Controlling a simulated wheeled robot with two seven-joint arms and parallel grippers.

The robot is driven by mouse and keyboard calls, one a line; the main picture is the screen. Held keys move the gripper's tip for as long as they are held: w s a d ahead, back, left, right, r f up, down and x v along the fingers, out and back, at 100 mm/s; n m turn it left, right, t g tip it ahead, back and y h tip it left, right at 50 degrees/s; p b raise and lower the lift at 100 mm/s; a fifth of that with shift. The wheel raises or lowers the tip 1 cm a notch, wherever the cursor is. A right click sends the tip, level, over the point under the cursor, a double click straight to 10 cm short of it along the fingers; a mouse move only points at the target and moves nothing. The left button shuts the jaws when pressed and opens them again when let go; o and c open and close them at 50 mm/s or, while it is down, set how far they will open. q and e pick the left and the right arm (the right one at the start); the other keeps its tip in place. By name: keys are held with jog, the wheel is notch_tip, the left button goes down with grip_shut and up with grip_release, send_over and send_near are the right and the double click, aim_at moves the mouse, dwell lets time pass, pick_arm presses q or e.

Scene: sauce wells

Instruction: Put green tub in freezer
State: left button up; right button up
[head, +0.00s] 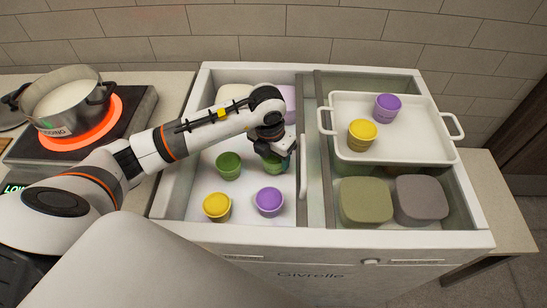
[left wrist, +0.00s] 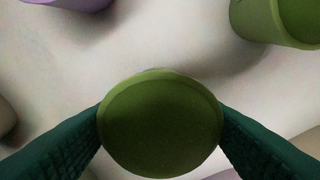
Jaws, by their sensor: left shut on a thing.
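My left gripper (head: 277,153) points down into the left compartment of the white chest freezer (head: 330,243). It is shut on a green tub (head: 271,166), with one finger on each side. In the left wrist view, the held green tub (left wrist: 160,125) sits between the dark green fingers, its round top facing the camera. In the head view the gripper partly hides it. I cannot tell if it touches the compartment floor. A second green tub (head: 228,165) stands to its left, and also shows in the left wrist view (left wrist: 278,20). My right gripper is out of view.
A yellow tub (head: 217,207) and a purple tub (head: 269,201) stand in the left compartment. Over the right compartment, a white tray (head: 405,150) bears a yellow and a purple tub. Olive (head: 365,201) and grey (head: 420,199) boxes lie below. A pot (head: 66,102) stands on a glowing hob at left.

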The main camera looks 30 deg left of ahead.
pick_arm(q)
jog(key=shift+f, duration=0.75)
jog(key=shift+f, duration=0.15)
jog(key=o, duration=1)
jog(key=r, duration=0.4)
jog(key=s+r, duration=0.1)
jog(key=r, duration=0.7)
jog(key=shift+s+a+r, duration=0.15)
jog(key=shift+s, duration=0.05)
